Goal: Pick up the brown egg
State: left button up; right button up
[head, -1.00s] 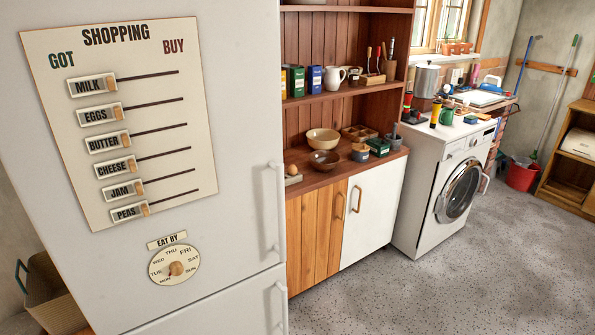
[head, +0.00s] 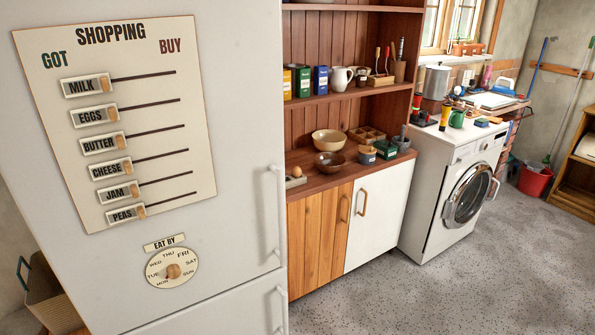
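A small brown rounded thing, which looks like the brown egg (head: 297,172), shows at the left end of the wooden counter (head: 330,184), close beside the fridge's edge. It sits at a small pale holder or box (head: 293,182), partly hidden by the fridge. It is too small to tell exactly how it rests. Neither of my grippers is in view.
The big white fridge (head: 235,210), with a shopping board (head: 170,120), fills the left. On the counter stand a cream bowl (head: 328,143), a glassy brown bowl (head: 329,165) and a sectioned wooden tray (head: 367,135). A white washing machine (head: 440,200) stands right. Speckled floor (head: 480,280) is clear.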

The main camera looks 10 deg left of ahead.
aim_at(296, 172)
jog(key=i+l+u, duration=0.1)
jog(key=i+l, duration=0.2)
jog(key=i+l+u, duration=0.1)
jog(key=i+l, duration=0.2)
jog(key=l, duration=0.2)
jog(key=i+l+u, duration=0.1)
jog(key=i+l, duration=0.2)
jog(key=l, duration=0.15)
jog(key=i+l+u, duration=0.1)
jog(key=i+l, duration=0.15)
jog(key=l, duration=0.25)
jog(key=i+l+u, duration=0.1)
jog(key=i+l, duration=0.15)
jog(key=l, duration=0.2)
jog(key=i+l+u, duration=0.1)
jog(key=i+l, duration=0.15)
jog(key=l, duration=0.3)
jog(key=i+l+u, duration=0.1)
jog(key=l, duration=0.4)
jog(key=i+l+u, duration=0.1)
jog(key=i+l, duration=0.2)
jog(key=l, duration=0.25)
